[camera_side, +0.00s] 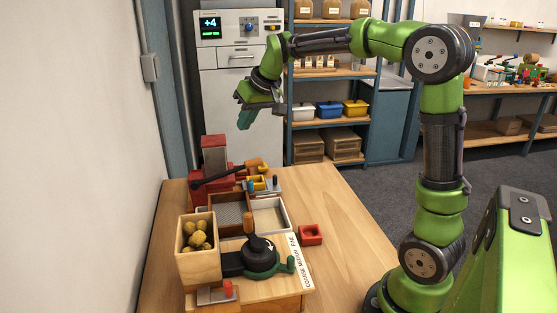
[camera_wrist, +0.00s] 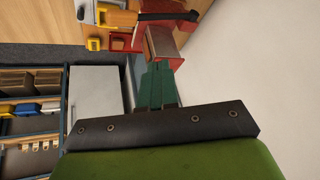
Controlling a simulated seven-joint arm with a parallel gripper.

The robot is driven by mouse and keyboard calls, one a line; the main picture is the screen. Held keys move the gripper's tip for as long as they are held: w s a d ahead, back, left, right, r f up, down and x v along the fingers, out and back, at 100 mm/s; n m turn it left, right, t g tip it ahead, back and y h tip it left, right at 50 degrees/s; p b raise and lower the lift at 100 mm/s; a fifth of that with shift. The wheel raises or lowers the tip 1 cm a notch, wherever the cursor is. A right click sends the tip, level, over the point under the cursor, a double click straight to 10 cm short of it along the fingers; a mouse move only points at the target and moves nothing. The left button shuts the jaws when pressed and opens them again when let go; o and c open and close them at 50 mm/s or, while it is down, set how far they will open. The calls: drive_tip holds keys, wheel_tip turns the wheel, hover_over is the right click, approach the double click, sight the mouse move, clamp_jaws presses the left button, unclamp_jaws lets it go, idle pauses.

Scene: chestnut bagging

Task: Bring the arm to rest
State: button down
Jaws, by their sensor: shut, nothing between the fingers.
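My green arm is raised over the wooden table (camera_side: 345,205) in the side view. My gripper (camera_side: 243,121) hangs in the air above the back of the table, over the red machine (camera_side: 213,160). It points downward and touches nothing that I can see. In the wrist view, my gripper's green fingers (camera_wrist: 158,72) are together with nothing between them. The red machine also shows past the fingertips in the wrist view (camera_wrist: 171,38).
A wooden box of chestnuts (camera_side: 197,260), a black-and-green crank (camera_side: 262,254), divided trays (camera_side: 268,214) and a small red tray (camera_side: 311,235) stand on the table. A white cabinet (camera_side: 235,90) and shelves (camera_side: 330,72) stand behind. The table's right side is clear.

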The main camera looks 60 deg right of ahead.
drive_tip(key=s+a+f, duration=0.1)
drive_tip(key=s+a, duration=0.3)
drive_tip(key=s, duration=0.3)
drive_tip(key=s+a+f+y, duration=0.1)
drive_tip(key=s+a, duration=0.3)
drive_tip(key=s, duration=0.4)
drive_tip(key=s+a+f+t+y, duration=0.1)
drive_tip(key=s+a+f, duration=0.1)
drive_tip(key=s+a, duration=0.3)
drive_tip(key=s, duration=0.2)
drive_tip(key=shift+s+m, duration=0.3)
